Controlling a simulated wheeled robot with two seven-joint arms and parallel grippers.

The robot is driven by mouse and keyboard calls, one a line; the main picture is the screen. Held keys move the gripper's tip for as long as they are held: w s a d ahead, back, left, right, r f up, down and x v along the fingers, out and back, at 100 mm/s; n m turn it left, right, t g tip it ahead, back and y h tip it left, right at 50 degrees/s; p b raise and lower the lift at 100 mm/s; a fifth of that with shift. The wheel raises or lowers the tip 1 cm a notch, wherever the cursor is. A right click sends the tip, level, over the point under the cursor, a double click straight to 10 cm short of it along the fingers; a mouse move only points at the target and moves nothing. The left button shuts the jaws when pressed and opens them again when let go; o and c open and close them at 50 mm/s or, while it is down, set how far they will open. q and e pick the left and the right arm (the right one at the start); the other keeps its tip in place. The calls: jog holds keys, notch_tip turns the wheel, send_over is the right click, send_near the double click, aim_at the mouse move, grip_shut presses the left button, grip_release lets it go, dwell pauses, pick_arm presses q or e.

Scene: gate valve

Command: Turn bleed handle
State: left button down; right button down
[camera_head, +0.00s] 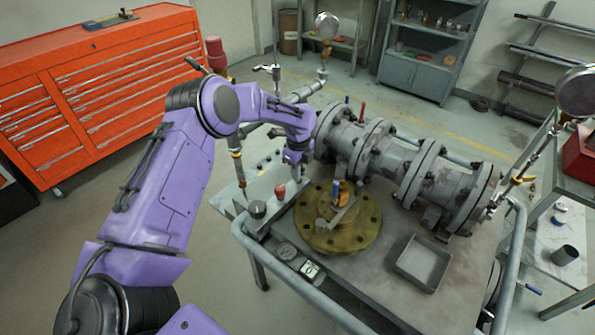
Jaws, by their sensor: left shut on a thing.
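My left arm comes in from the left, and its wrist bends down at the left end of the grey flanged valve body (365,150). My left gripper (295,167) is small in view, pointing down beside that end flange. It is shut on a small part, which I take to be the bleed handle; the fingers and wrist mostly hide it, so its angle cannot be told. A yellow round flange (365,236) lies on the cart below and right of the gripper. My right gripper is not in view.
The grey cart top (385,315) carries a metal tray (424,262) and a red-topped item (280,190). Pressure gauges (326,26) stand on thin pipes at both ends. A red tool cabinet (100,90) is at left, shelves (430,45) behind. Open floor lies between.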

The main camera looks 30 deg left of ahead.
pick_arm(q)
jog(key=shift+s+d+f, duration=0.15)
jog(key=shift+d+f, duration=0.05)
jog(key=shift+f, duration=0.05)
jog(key=c, duration=1.2)
grip_release()
jog(key=shift+r, duration=0.1)
jog(key=shift+a+r, duration=0.1)
jog(key=shift+a, duration=0.05)
